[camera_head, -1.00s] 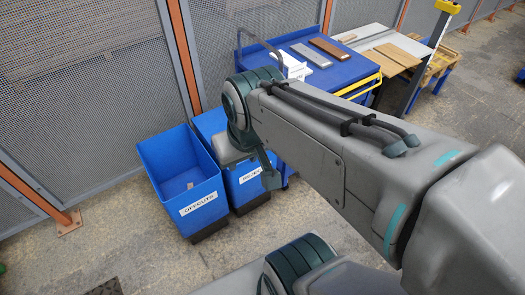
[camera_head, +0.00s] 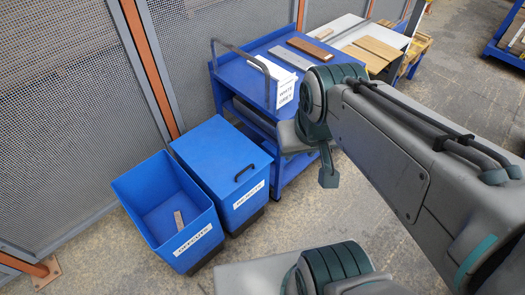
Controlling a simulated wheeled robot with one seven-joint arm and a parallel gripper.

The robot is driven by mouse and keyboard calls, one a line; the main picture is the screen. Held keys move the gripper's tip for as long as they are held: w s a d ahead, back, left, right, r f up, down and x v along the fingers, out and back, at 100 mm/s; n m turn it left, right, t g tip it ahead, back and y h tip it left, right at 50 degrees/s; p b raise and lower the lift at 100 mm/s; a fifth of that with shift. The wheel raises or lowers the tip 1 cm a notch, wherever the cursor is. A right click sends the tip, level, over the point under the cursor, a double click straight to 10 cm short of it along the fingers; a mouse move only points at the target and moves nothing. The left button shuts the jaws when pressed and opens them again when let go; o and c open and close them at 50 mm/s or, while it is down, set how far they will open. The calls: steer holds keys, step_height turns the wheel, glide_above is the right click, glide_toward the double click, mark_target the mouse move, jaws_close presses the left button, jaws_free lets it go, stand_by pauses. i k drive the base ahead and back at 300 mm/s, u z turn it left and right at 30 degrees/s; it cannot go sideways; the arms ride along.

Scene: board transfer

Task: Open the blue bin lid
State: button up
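The blue bin with the lid (camera_head: 215,153) stands left of centre, with a white label reading something like "REJECTS" on its front. Its lid is shut flat on top and has a black handle (camera_head: 244,173) near the front right edge. My gripper (camera_head: 327,170) shows only in part below the wrist of my arm, to the right of the bin and apart from the handle. The arm hides most of it, so I cannot see whether its fingers are open.
An open blue bin labelled "OFFCUTS" (camera_head: 131,198) stands beside it on the left, with a small piece (camera_head: 179,220) inside. A blue cart (camera_head: 236,72) with boards and a paper sign stands behind to the right. Mesh fencing closes off the left.

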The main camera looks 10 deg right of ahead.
mark_target(222, 158)
steer(key=i, duration=0.9)
steer(key=u, duration=0.5)
